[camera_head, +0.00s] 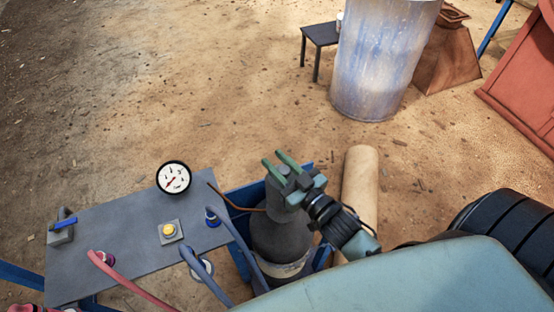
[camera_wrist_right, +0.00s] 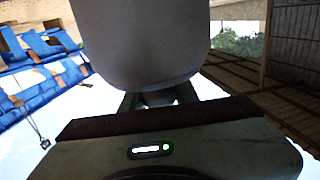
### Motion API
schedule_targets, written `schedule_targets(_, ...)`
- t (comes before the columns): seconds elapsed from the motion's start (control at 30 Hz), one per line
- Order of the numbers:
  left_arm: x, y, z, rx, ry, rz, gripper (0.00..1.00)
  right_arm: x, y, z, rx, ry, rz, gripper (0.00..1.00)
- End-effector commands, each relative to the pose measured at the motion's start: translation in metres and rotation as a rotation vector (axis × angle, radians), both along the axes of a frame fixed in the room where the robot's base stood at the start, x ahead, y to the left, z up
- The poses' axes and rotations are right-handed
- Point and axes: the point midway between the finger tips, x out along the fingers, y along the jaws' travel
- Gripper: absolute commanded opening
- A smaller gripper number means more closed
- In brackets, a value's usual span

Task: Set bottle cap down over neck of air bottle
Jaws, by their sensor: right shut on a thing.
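The grey bottle cap (camera_head: 274,201) is held by my right gripper (camera_head: 283,165), whose green fingers are closed at its top. The air bottle (camera_head: 281,238) is dark grey with a pale band low down and stands upright in a blue frame. In the head view the cap lines up over the bottle's top and hides its neck. I cannot tell whether the cap touches the bottle or hangs just above it. In the right wrist view the cap (camera_wrist_right: 138,42) is a large pale cylinder in front of the gripper (camera_wrist_right: 158,98). My left gripper is not in view.
A grey panel (camera_head: 120,235) with a gauge (camera_head: 173,177), yellow button (camera_head: 169,230) and hoses lies left of the bottle. A thin brown tube (camera_head: 235,204) reaches toward the bottle. A tan roll (camera_head: 360,190) lies to the right. A drum (camera_head: 382,60) stands farther back on open ground.

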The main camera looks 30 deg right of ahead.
Motion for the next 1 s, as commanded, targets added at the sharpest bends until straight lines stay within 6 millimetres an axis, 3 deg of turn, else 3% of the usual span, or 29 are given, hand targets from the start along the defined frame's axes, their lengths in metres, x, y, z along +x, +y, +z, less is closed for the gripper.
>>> schedule_targets(1.0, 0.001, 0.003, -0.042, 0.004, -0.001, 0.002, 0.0, 0.0, 0.0, -0.065, 0.0, -0.002, 0.0, 0.0)
